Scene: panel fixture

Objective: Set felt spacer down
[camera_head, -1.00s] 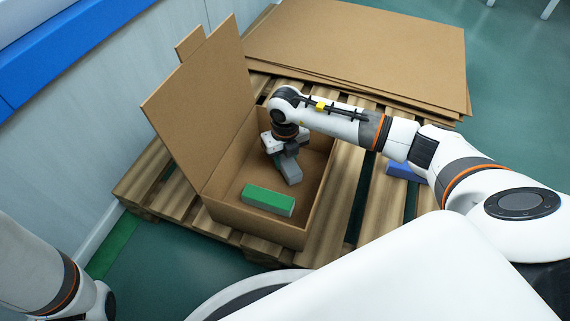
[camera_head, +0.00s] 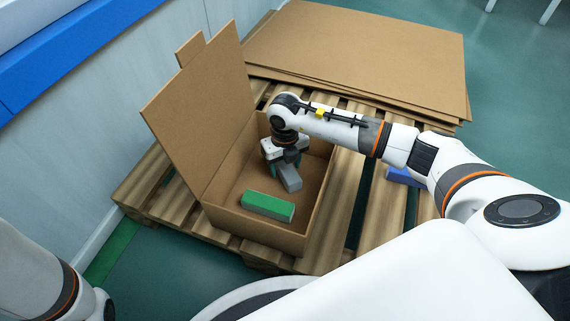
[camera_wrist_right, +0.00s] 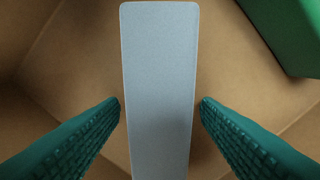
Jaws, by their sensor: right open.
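The grey felt spacer (camera_head: 290,180) is a long block inside the open cardboard box (camera_head: 252,235). In the right wrist view the spacer (camera_wrist_right: 160,90) lies lengthwise between the fingers, with a gap on each side. My right gripper (camera_head: 284,164) is over it inside the box, jaws open; its teal ribbed fingers (camera_wrist_right: 160,105) flank the spacer without touching it. Whether the spacer lies flat on the box floor is hard to tell. My left arm shows at the lower left, but its gripper is out of view.
A green block (camera_head: 268,205) lies in the box near its front wall, close to the spacer. The box's tall lid flap (camera_head: 200,105) stands up on the left. Stacked cardboard sheets (camera_head: 360,50) and a blue block (camera_head: 403,175) are on the wooden pallet (camera_head: 332,225).

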